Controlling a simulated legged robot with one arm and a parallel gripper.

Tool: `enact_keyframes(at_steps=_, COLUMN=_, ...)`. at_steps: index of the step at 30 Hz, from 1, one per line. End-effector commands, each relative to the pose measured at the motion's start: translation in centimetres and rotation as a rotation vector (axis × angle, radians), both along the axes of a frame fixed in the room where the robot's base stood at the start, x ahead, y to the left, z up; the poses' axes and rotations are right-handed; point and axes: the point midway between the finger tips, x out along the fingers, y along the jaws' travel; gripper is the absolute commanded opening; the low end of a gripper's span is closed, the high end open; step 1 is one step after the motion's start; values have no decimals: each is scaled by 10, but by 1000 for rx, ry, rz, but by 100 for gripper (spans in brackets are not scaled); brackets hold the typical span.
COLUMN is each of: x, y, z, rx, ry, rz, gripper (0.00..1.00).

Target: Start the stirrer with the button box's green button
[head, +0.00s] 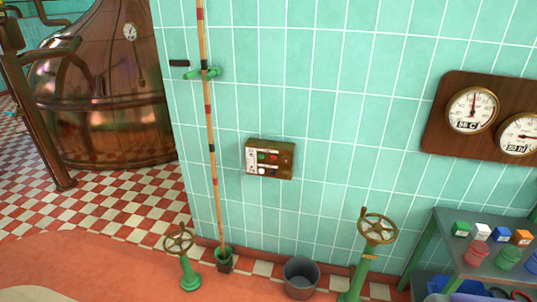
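The button box (269,159) is a small brown and brass-coloured box on the green tiled wall, near the middle of the head view. Its face carries a green button (262,156), a red button (274,157) to the right of it, and a pale and a dark knob below. A white label strip runs down its left side. I cannot tell whether the green button is pressed. The stirrer itself cannot be made out. My gripper is not in the head view.
A long pole (211,140) stands against the wall left of the box. Two green valve stands with handwheels (178,242) (377,228) and a grey bucket (301,278) stand below. A shelf (480,252) with coloured items is at right. A copper kettle (105,85) stands at left.

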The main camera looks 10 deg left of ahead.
Motion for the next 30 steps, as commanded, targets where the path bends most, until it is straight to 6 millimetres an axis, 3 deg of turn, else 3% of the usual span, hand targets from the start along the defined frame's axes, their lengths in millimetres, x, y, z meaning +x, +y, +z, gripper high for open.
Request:
enact_keyframes(at_steps=7, x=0, y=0, z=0, rx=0, ry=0, rz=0, gripper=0)
enact_keyframes(at_steps=30, x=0, y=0, z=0, rx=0, ry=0, rz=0, gripper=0)
